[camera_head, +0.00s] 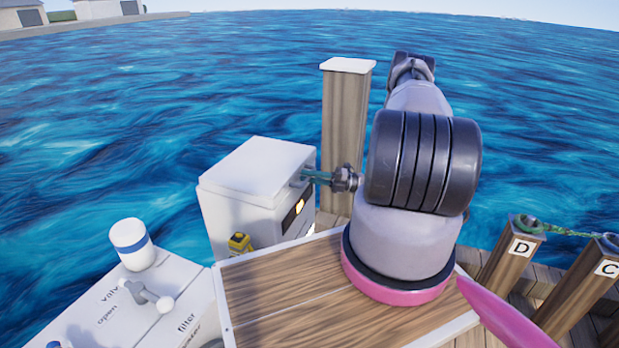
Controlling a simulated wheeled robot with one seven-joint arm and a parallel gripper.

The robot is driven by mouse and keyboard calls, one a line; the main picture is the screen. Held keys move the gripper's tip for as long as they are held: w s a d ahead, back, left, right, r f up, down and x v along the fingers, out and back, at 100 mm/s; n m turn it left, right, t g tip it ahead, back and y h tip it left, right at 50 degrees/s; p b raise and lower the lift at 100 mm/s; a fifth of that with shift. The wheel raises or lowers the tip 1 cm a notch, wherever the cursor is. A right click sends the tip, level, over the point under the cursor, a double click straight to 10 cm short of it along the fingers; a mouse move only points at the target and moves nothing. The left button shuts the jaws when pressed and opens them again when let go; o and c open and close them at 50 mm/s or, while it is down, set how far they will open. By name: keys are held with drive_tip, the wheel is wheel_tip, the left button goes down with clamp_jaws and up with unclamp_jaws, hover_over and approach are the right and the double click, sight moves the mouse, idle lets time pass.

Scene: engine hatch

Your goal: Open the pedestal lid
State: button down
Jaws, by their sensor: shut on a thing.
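The pedestal (242,222) is a white box standing left of centre. Its white lid (258,168) lies on top and looks closed, or nearly so. My gripper (306,176) reaches in from the right with its teal fingers at the lid's right edge. It is shut on the lid's edge or a small grip there; the fingers hide which. My grey and black arm covers much of the picture right of the pedestal.
A yellow fitting (240,243) sits low by the pedestal. A wooden hatch (300,290) lies in front. A white panel (110,310) with a valve handle (147,295) is at left. A post (345,130) stands behind; posts marked D (515,262) and C (590,285) stand right.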

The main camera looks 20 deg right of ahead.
drive_tip(key=shift+r+h, duration=0.3)
drive_tip(key=shift+r, duration=0.25)
drive_tip(key=w+a+r+m+g+h, duration=0.1)
drive_tip(key=w+a+r+h, duration=0.1)
drive_tip(key=r, duration=0.7)
drive_tip(key=w+a+r+m+g+h, duration=0.1)
drive_tip(key=w+a+r+h, duration=0.1)
drive_tip(key=w+a+r, duration=0.3)
drive_tip(key=w+a+r+m+g+h, duration=0.1)
drive_tip(key=w+a+r, duration=0.3)
drive_tip(key=r, duration=1)
drive_tip(key=shift+w+a+h, duration=0.2)
drive_tip(key=shift+w+h, duration=0.05)
drive_tip(key=shift+h, duration=0.55)
drive_tip(key=c, duration=0.8)
unclamp_jaws()
drive_tip(key=shift+c, duration=0.2)
